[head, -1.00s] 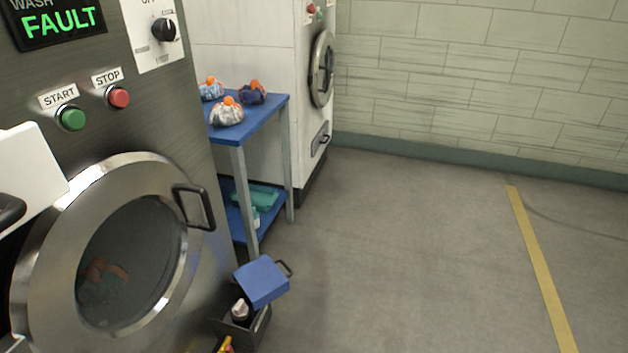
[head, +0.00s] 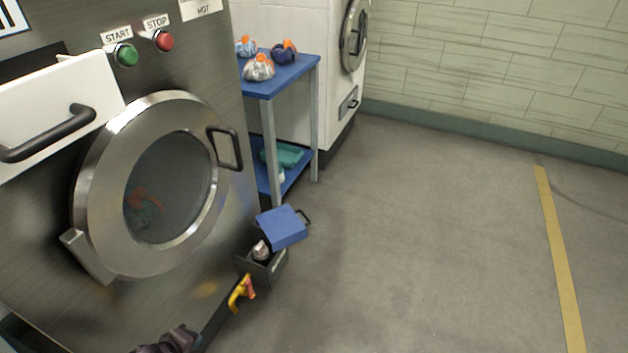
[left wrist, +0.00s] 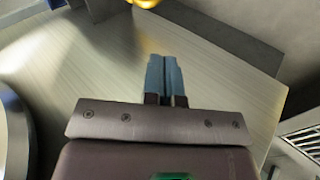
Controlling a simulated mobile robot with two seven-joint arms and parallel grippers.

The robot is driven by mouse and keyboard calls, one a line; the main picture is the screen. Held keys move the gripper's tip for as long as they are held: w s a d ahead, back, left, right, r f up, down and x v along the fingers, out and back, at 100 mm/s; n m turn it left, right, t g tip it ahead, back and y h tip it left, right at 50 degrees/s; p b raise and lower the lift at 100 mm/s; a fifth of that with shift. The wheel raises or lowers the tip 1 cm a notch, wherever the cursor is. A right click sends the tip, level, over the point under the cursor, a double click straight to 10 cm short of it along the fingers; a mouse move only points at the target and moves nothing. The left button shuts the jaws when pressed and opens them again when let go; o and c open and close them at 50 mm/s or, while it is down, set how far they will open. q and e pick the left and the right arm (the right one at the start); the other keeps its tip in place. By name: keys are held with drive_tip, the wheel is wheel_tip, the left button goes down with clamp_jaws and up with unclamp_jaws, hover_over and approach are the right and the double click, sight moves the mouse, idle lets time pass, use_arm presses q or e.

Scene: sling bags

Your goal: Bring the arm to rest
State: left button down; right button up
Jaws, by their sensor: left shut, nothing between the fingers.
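My left gripper (left wrist: 165,58) shows in the left wrist view, with its two blue-grey fingers pressed together and nothing between them. Beyond its fingertips is a pale, grained surface, with a yellow thing (left wrist: 147,3) cut off at the top edge. In the head view, a dark brownish part at the bottom edge looks like part of my left arm; the fingers cannot be made out there. My right gripper is in neither view.
A steel washer with a closed round door (head: 165,190) and an open white drawer (head: 60,115) stands at left. Beside it are a dark bin with a blue lid (head: 282,227), a yellow-and-red handle (head: 241,293) and a blue table (head: 290,80) with tied bags (head: 259,68). Floor at right is clear.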

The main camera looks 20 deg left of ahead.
use_arm(q)
drive_tip(key=s+d+r+m+h, duration=0.1)
drive_tip(key=s+d+r+m, duration=0.3)
drive_tip(key=s+r+m, duration=0.55)
drive_tip(key=s+d+r+m, duration=0.4)
drive_tip(key=s+r+m, duration=0.2)
drive_tip(key=r+m, duration=0.6)
drive_tip(key=shift+w+d+f+n+t, duration=0.7)
drive_tip(key=shift+d+n, duration=1.35)
drive_tip(key=shift+d, duration=1.65)
wheel_tip(320, 180, up, 10)
drive_tip(key=t+p, duration=0.1)
drive_tip(key=p, duration=1)
drive_tip(key=shift+a+f+n+y+p, duration=0.2)
drive_tip(key=shift+a+n+y+p, duration=0.1)
drive_tip(key=shift+n+y, duration=0.1)
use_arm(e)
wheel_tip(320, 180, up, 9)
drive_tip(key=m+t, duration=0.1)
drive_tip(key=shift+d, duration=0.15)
